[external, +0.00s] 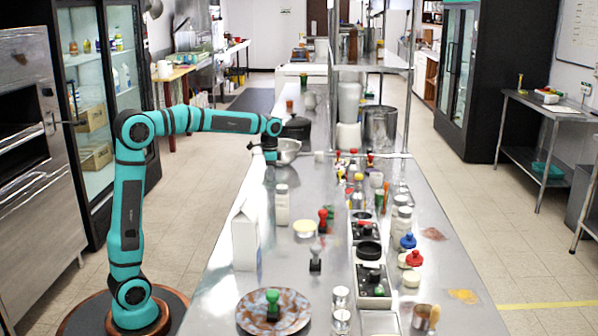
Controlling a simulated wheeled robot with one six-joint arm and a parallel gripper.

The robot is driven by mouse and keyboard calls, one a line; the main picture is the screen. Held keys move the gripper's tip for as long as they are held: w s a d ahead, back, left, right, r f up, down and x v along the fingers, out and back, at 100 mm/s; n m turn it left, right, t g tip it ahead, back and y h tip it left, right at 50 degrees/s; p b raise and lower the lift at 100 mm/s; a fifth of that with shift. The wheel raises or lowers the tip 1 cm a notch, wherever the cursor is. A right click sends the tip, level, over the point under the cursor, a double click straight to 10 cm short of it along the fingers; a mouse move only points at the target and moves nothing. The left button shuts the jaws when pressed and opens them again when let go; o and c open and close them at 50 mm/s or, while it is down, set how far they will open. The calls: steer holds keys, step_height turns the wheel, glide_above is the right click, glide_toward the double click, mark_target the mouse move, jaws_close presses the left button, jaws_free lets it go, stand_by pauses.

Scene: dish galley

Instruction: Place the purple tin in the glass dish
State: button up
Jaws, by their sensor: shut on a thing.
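My gripper (270,158) is at the far left part of the long steel counter, pointing down beside a shiny grey bowl (289,147). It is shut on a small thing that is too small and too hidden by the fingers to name. I cannot make out a purple tin anywhere in the view. I cannot tell whether the shiny bowl is the glass dish; it looks metallic.
The steel counter (225,300) holds a white carton (245,238), a white bottle (282,205), a speckled plate (250,317) with a green-topped item, and a red-topped item (323,219). Many small items crowd the right side.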

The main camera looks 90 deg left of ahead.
steer(key=shift+f, duration=0.45)
steer(key=o, duration=1)
steer(key=shift+o, duration=0.2)
steer(key=shift+r, duration=3.55)
